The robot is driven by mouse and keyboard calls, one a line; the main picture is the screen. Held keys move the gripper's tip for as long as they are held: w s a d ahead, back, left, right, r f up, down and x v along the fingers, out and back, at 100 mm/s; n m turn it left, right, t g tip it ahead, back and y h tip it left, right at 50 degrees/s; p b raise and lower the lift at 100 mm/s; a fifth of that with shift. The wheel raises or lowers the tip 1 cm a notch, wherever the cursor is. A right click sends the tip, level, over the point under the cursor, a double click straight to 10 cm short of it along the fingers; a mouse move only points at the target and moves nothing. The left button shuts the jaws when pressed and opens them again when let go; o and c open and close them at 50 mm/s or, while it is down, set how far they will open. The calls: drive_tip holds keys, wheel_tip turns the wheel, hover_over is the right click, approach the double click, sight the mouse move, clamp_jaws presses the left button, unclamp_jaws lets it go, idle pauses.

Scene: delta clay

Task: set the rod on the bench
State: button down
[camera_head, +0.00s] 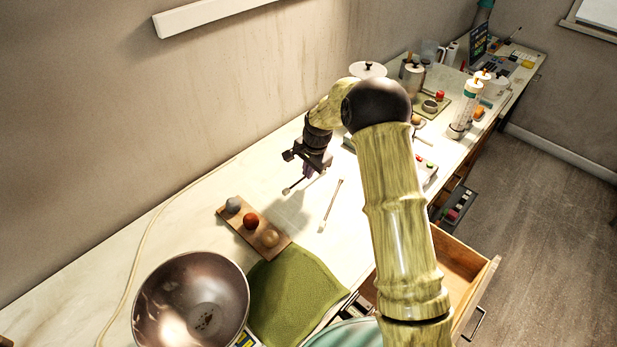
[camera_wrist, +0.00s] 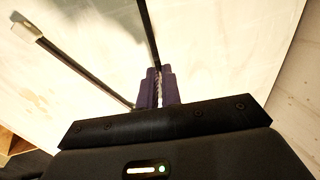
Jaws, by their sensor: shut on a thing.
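My gripper (camera_head: 308,172) is over the pale bench (camera_head: 190,200), with its purple fingers (camera_wrist: 161,88) pinched together on a thin dark rod (camera_wrist: 148,30). In the head view the held rod (camera_head: 294,186) sticks out from the fingers toward the lower left. I cannot tell whether its tip touches the bench. A second thin rod (camera_head: 331,205) lies on the bench just right of the gripper. It also shows in the wrist view (camera_wrist: 75,65), left of the fingers, with a light metal-like tip. The gripper hides part of the held rod.
A wooden board (camera_head: 226,217) with three balls, a green cloth (camera_head: 295,290) and a large metal bowl (camera_head: 170,310) lie nearer. Jars, a tray and candle-like bottles (camera_head: 466,105) crowd the bench farther right. A drawer (camera_head: 462,262) stands open at the front. Bare bench shows left of the gripper.

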sight(307, 185)
drive_tip(key=shift+f+p, duration=0.45)
drive_tip(key=shift+f, duration=1.4)
drive_tip(key=shift+f, duration=0.1)
drive_tip(key=c, duration=1.6)
unclamp_jaws()
drive_tip(key=r, duration=0.4)
drive_tip(key=s+d+r+b, duration=0.1)
drive_tip(key=r, duration=0.3)
drive_tip(key=r+b, duration=0.1)
drive_tip(key=r, duration=0.3)
drive_tip(key=shift+s+d, duration=0.35)
